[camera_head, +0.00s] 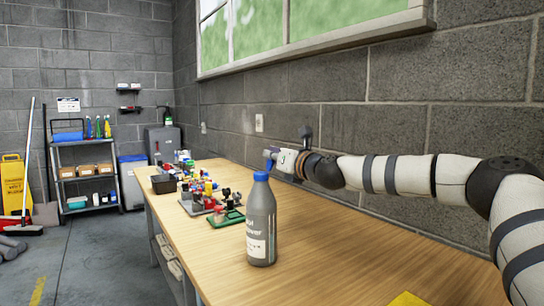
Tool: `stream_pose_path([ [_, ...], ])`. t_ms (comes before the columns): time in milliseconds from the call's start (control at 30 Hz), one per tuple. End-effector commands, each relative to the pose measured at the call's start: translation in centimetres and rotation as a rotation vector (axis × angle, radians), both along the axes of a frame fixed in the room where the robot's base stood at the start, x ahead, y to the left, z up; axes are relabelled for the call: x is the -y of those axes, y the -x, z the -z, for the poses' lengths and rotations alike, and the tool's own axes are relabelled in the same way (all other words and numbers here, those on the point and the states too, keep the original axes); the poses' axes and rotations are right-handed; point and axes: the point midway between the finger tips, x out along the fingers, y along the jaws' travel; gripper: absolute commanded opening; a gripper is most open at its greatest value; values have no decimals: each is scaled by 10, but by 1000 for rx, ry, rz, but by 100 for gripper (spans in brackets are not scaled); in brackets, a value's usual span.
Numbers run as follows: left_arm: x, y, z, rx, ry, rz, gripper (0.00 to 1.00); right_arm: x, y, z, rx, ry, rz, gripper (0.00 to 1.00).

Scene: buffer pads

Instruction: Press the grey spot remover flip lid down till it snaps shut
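The grey spot remover bottle (262,222) stands upright on the wooden table, with a white label low on its front. Its blue cap (261,176) is on top. My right gripper (274,158) reaches in from the right, just above and to the right of the cap. Its fingers are small and partly hidden, so I cannot tell their opening or any contact. My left gripper is out of view.
Behind the bottle, the wooden table (330,255) holds a green tray (228,219), many small coloured parts and a dark bin (163,184). A yellow item (407,299) lies at the bottom edge. The table right of the bottle is mostly clear. A block wall runs behind my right arm.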

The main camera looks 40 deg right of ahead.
Motion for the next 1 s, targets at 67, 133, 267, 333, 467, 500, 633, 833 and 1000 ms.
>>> stream_pose_path([
  [67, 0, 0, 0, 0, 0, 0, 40, 0, 0, 1, -1, 3, 0, 0],
  [133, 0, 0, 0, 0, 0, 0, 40, -1, 0, 1, -3, 6, -1, 0],
  [267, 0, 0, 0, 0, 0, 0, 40, -1, 0, 1, -4, 14, -1, 0],
  [333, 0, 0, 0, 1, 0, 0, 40, -1, 0, 1, -5, 21, -1, 0],
  [467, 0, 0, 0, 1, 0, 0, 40, -3, 0, 0, -8, 45, -1, 0],
  [500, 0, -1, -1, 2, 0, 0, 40, -3, 0, 0, -11, 58, -2, 0],
  [633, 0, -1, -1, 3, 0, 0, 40, -6, -1, 0, -18, 117, -1, 0],
  [833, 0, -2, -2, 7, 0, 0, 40, -12, -2, -1, -39, 261, -2, 0],
  [1000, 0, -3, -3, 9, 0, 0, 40, -18, -2, 0, -57, 385, -3, 0],
])
